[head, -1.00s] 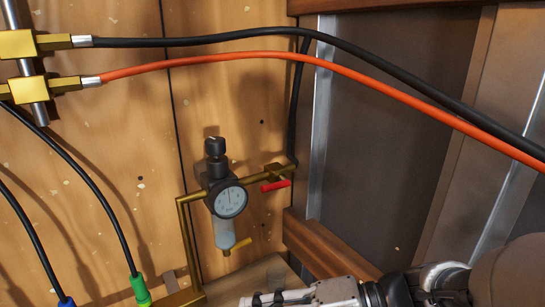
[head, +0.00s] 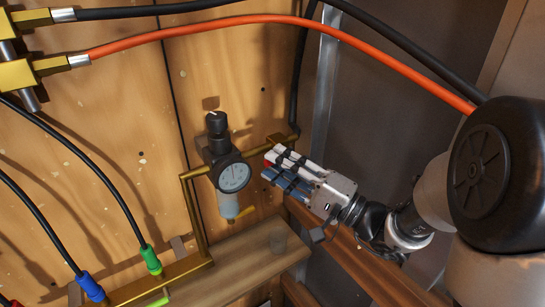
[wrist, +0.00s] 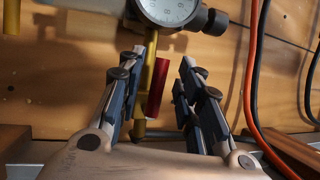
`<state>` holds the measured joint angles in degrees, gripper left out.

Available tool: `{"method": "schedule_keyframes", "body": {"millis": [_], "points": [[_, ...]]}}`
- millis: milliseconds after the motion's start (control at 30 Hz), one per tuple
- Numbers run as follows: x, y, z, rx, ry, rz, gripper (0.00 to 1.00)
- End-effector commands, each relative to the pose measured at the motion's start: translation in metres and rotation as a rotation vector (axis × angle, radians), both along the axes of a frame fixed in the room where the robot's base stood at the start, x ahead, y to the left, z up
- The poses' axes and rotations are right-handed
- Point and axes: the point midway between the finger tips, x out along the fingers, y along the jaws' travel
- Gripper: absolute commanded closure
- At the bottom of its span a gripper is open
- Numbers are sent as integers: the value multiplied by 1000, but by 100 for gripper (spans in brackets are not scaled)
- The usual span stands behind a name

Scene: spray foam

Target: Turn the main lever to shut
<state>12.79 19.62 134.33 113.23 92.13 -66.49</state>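The red lever (wrist: 157,88) sits on the brass pipe (wrist: 150,50), beside the gauge (wrist: 172,10) in the wrist view. It lies roughly along the pipe. My gripper (wrist: 161,62) is open, with one finger on each side of the lever and a visible gap to both. In the head view my gripper (head: 270,163) is at the pipe right of the regulator (head: 220,155). There the fingers hide most of the lever, and only a little red shows between them. Whether the fingers touch the pipe cannot be told.
A wooden ledge (head: 235,265) runs underneath. An orange hose (head: 250,22) and a black hose (head: 410,45) arch above my arm. Hoses with green (head: 151,260) and blue (head: 90,288) ends are at lower left.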

Motion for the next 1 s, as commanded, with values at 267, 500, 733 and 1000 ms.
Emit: {"method": "schedule_keyframes", "body": {"millis": [267, 500, 733, 1000], "points": [[11, 18, 5, 0, 0, 0, 67], [12, 18, 4, -1, 1, -1, 67], [12, 18, 4, -1, 1, 0, 82], [11, 18, 4, -1, 1, 0, 100]]}}
